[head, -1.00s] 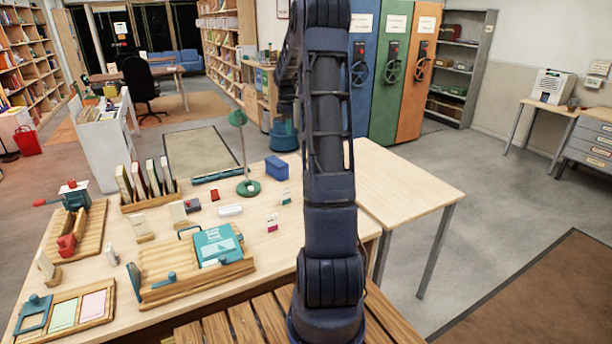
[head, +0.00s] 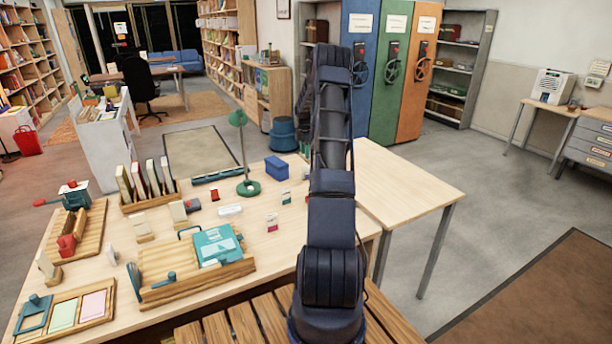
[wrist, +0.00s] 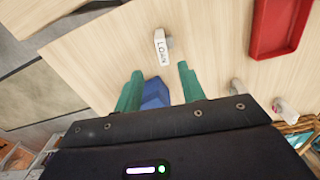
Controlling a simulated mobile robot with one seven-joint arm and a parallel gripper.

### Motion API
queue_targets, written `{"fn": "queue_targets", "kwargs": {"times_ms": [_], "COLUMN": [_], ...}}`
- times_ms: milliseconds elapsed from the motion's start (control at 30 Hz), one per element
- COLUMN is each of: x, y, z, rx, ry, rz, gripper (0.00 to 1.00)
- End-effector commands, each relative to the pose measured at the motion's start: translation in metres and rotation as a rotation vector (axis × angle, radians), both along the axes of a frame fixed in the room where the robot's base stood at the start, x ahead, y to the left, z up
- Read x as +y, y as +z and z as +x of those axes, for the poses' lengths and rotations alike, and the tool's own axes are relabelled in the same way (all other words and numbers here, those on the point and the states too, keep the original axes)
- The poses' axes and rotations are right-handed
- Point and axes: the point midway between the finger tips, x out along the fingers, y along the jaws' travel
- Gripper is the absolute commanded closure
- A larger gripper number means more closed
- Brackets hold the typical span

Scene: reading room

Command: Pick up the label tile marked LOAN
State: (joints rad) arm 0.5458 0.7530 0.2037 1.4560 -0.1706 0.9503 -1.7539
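The label tile marked LOAN (wrist: 161,47) is a small white piece with dark letters, on the pale wooden table in the wrist view.
A blue box (wrist: 156,93) shows between the fingers; it also stands on the table in the head view (head: 277,168). A red tray (wrist: 278,28) lies at upper right. A small tile with a red mark (wrist: 284,107) is at right. The green lamp (head: 248,187) stands left of the blue box.

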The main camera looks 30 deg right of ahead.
Motion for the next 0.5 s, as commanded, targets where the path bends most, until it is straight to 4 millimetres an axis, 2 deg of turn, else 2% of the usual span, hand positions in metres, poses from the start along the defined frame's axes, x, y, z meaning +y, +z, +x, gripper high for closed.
{"fn": "queue_targets", "kwargs": {"times_ms": [133, 367, 500], "x": [0.000, 0.000, -0.001], "y": [-0.022, -0.036, -0.051], "z": [-0.001, -0.001, -0.003], "rx": [0.002, 0.000, 0.001], "ry": [0.000, 0.000, 0.000], "rz": [0.000, 0.000, 0.000], "gripper": [0.60, 0.60, 0.60]}}
